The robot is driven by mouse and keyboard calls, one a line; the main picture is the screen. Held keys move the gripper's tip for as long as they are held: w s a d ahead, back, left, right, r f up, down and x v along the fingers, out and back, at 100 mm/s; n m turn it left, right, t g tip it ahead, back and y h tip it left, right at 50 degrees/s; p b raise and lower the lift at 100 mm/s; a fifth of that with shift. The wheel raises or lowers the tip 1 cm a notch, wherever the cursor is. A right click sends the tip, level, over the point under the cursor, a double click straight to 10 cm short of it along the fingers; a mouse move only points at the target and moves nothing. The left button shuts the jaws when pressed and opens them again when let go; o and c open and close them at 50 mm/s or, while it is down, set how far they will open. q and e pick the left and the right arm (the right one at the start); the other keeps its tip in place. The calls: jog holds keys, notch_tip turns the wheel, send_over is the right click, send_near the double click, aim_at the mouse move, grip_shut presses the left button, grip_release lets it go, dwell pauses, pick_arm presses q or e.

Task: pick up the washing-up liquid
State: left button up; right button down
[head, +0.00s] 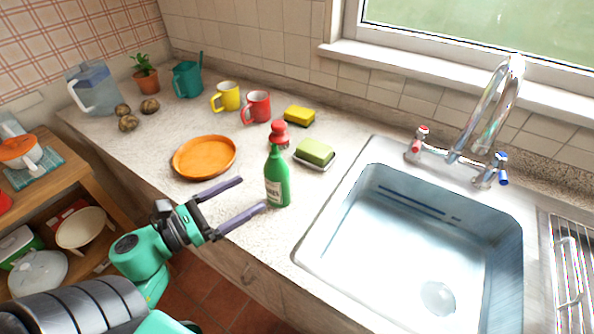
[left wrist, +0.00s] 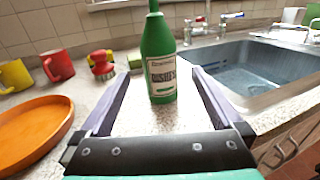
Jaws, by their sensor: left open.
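The washing-up liquid is a green bottle (head: 277,180) with a pale label. It stands upright on the worktop near the front edge, left of the sink. In the left wrist view the green bottle (left wrist: 160,62) stands just ahead, in line with the gap between the fingers. My left gripper (head: 254,194) is open and empty, with its fingertips pointing at the bottle and short of it. The gripper also shows in the left wrist view (left wrist: 156,93), with one finger to each side of the bottle's line. My right gripper is in neither view.
An orange plate (head: 205,157) lies left of the bottle. Behind are a red-topped brush (head: 278,134), a green soap bar on a dish (head: 315,152), a yellow sponge (head: 300,115) and red (head: 256,107) and yellow (head: 227,97) mugs. The sink (head: 420,250) is right.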

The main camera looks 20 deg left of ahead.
aim_at(267, 178)
pick_arm(q)
jog(key=w+p, duration=0.1)
jog(key=w+d, duration=0.1)
jog(key=w+d+r+p, duration=0.1)
jog(key=w, duration=0.1)
jog(key=shift+w+p, duration=0.1)
jog(key=shift+p, duration=0.25)
jog(key=p+x, duration=0.3)
jog(key=x, duration=0.4)
jog(key=shift+w, duration=0.1)
jog(key=shift+w+d+f, duration=0.1)
jog(key=shift+w+f, duration=0.1)
jog(key=shift+f, duration=0.1)
jog(key=shift+c, duration=0.3)
jog(key=c, duration=1.5)
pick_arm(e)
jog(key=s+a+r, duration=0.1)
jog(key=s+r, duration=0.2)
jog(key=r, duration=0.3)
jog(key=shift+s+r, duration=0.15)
